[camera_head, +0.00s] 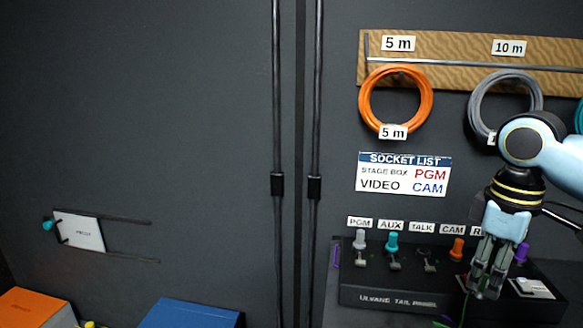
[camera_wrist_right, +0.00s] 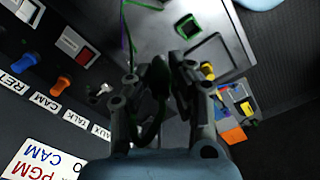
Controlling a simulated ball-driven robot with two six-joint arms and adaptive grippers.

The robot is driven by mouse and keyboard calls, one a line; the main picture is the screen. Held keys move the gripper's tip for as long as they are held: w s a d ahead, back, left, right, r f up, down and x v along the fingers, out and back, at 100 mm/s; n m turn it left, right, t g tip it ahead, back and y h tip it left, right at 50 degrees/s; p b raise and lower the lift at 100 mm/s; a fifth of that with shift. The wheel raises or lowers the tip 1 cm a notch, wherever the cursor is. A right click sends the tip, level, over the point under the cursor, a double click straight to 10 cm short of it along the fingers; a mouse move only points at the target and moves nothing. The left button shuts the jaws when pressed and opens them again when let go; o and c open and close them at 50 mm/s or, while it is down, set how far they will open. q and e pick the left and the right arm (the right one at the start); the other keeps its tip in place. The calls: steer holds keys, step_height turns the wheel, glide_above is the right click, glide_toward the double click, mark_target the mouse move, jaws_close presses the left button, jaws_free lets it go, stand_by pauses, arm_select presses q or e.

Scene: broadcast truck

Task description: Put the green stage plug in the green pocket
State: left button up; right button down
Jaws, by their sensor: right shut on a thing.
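My right gripper (camera_head: 482,290) hangs in front of the tail panel at the lower right of the head view. In the right wrist view its fingers (camera_wrist_right: 158,72) are shut on a dark green plug (camera_wrist_right: 158,82), largely shadowed and partly hidden by them. A thin green cable (camera_head: 464,309) trails below the gripper in the head view. A green-edged square pocket (camera_wrist_right: 187,26) shows on a grey surface beyond the fingertips in the right wrist view; the plug appears apart from it. My left gripper is not in view.
The tail panel (camera_head: 398,298) carries a grey plug (camera_head: 360,239), a teal plug (camera_head: 391,242), an orange plug (camera_head: 457,248) and a purple plug (camera_head: 522,252). Yellow pieces (camera_wrist_right: 208,72) lie right of the fingers. A blue box (camera_head: 190,314) and an orange box (camera_head: 35,307) stand lower left.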

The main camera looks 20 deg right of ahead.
mark_target(482, 288)
steer(key=f, duration=0.1)
steer(key=f+b, duration=0.2)
steer(key=shift+w+d+f, duration=0.3)
steer(key=shift+d+f, duration=0.05)
steer(key=shift+d, duration=0.05)
arm_select(q)
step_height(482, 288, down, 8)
steer(key=b, duration=0.5)
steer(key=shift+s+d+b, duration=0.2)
steer(key=shift+b, duration=0.1)
arm_select(e)
step_height(482, 288, down, 5)
steer(key=shift+s+a+f, duration=0.15)
